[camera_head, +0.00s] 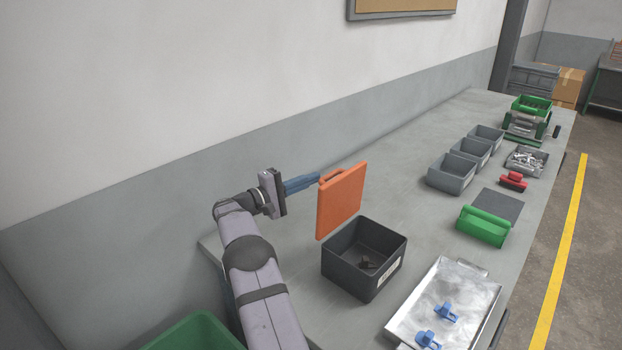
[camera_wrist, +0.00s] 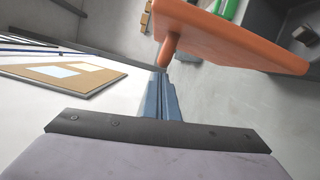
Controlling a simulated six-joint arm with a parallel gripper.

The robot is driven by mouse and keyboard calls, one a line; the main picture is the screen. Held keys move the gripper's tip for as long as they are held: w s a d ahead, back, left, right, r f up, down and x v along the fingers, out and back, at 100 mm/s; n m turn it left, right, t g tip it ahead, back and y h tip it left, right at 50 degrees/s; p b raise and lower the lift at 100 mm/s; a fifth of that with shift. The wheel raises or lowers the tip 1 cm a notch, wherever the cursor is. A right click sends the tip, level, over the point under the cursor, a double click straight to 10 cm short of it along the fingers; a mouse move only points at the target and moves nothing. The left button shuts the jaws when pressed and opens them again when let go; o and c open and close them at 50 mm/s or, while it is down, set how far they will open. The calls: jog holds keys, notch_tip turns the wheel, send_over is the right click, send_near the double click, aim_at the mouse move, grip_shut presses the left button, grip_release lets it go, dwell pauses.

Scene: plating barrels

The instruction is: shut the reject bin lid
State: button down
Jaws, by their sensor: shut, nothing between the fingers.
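The reject bin (camera_head: 354,274) is a dark grey open box on the bench, with a small dark piece inside. Its orange lid (camera_head: 342,203) stands upright at the bin's back left edge, so the bin is open. The lid also shows large at the top of the wrist view (camera_wrist: 235,40), with a round orange bar or handle (camera_wrist: 169,48) on it. My gripper (camera_head: 318,178) has blue fingers and is shut and empty. Its tips are at the lid's top left edge by the handle, on the side away from the bin. I cannot tell whether they touch it.
A metal tray (camera_head: 404,322) with blue clips lies right of the bin. Grey bins (camera_head: 451,174), a green barrel (camera_head: 483,227) and a red item (camera_head: 513,180) stand farther along the bench. The wall runs behind; bench between lid and grey bins is clear.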

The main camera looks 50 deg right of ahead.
jog(key=shift+s, duration=0.3)
jog(key=shift+s+b, duration=0.15)
jog(key=shift+b, duration=0.2)
jog(key=s+m+t+y+b, duration=0.15)
jog(key=s+m+b, duration=0.9)
jog(key=b, duration=1.45)
jog(key=s+f+m+t+y+b, duration=0.1)
jog(key=s+f+m+b, duration=0.4)
jog(key=s+b, duration=0.6)
notch_tip(320, 180, down, 3)
jog(key=t+b, duration=0.1)
jog(key=b, duration=0.7)
jog(key=shift+s+r+b, duration=0.15)
jog(key=shift+s+b, duration=0.25)
